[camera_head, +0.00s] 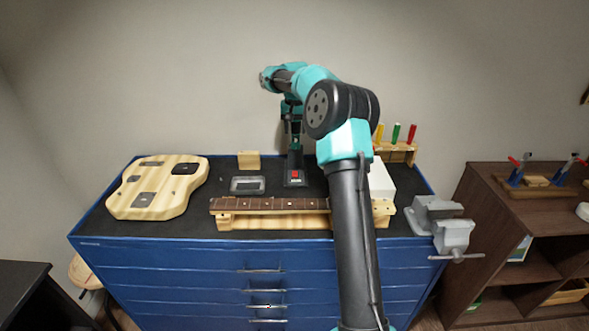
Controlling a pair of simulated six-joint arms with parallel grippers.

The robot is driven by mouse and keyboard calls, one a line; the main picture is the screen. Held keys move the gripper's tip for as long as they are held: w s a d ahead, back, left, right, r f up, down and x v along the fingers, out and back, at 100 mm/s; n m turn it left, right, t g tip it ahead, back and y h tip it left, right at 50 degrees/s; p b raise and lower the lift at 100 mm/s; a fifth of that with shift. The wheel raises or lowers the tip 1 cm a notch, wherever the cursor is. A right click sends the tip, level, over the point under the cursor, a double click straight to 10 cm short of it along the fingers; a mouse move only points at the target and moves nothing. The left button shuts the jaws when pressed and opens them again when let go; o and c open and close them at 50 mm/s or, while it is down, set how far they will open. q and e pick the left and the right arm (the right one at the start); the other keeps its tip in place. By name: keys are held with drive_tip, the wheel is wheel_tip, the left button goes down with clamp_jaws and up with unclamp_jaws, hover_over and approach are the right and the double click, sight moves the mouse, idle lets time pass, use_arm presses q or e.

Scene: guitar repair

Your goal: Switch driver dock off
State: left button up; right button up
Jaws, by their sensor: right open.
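The driver dock (295,179) is a small black block with a red mark on its front. It stands on the dark bench top, behind the guitar neck. My right arm reaches over the bench, and my right gripper (294,137) points down just above the dock. The gripper is open, but its fingertips are small and dark against the things behind them. I cannot tell whether they touch the dock or its switch, nor which way the switch is set. My left gripper is out of view.
A wooden guitar body (145,200) lies at left. A fretted neck (268,206) rests on wooden supports in front of the dock. A clear tray (247,184) and a wooden block (249,160) sit left of it. A white box (381,182), a screwdriver rack (399,153) and a vise (447,228) are right.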

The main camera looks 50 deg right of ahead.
sight(295, 172)
wheel_tip(295, 172, down, 17)
drive_tip(key=shift+f, duration=0.1)
idle(0.6)
clamp_jaws()
idle(0.3)
drive_tip(key=shift+s+a+t+h, duration=0.1)
drive_tip(key=shift+t+h, duration=0.4)
unclamp_jaws()
drive_tip(key=shift+r, duration=0.2)
